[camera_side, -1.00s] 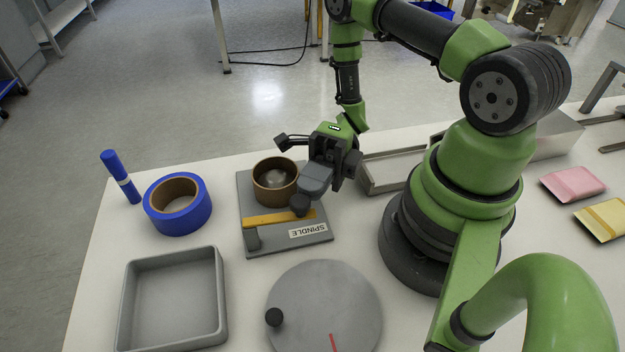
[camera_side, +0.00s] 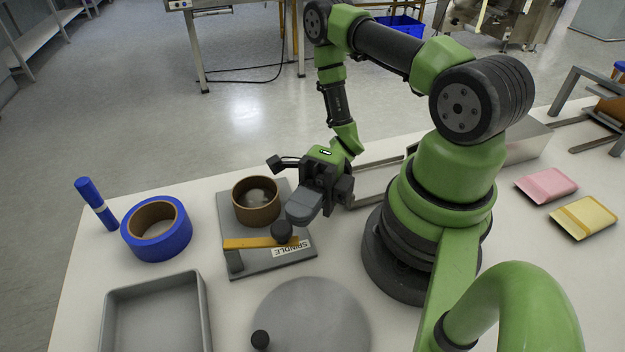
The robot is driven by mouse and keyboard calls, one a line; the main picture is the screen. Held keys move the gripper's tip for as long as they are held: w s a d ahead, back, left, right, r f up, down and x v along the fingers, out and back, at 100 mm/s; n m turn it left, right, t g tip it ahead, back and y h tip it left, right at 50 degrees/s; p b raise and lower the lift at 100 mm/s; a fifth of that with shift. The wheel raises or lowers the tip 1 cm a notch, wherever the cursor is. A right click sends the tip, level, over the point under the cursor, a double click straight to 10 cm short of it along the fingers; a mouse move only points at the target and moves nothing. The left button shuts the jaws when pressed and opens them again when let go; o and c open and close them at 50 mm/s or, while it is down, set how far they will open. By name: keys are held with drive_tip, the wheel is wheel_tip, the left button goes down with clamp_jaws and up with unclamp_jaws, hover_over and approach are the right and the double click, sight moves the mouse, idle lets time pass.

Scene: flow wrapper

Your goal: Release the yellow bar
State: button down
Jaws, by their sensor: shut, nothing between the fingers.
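The yellow bar (camera_side: 250,243) lies across the front of a grey plate (camera_side: 265,264) labelled SPINDLE. A black round knob (camera_side: 281,232) shows at the bar's right part. My gripper (camera_side: 297,217) is shut and empty, pointing down just behind and right of the knob. Its grey fingers overlap the plate in this view; whether they touch the knob or bar cannot be told. A brown ring (camera_side: 243,211) stands on the plate behind the bar, with a round metal spindle (camera_side: 258,196) inside it.
A grey tray (camera_side: 205,315) and a round grey disc (camera_side: 315,310) with a black knob are in front. Pink (camera_side: 546,184) and yellow (camera_side: 585,217) packs lie at right.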

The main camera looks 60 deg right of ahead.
drive_tip(key=d, duration=0.4)
drive_tip(key=s+d, duration=0.1)
drive_tip(key=d, duration=0.8)
drive_tip(key=shift+s+d, duration=0.2)
drive_tip(key=shift+d, duration=0.05)
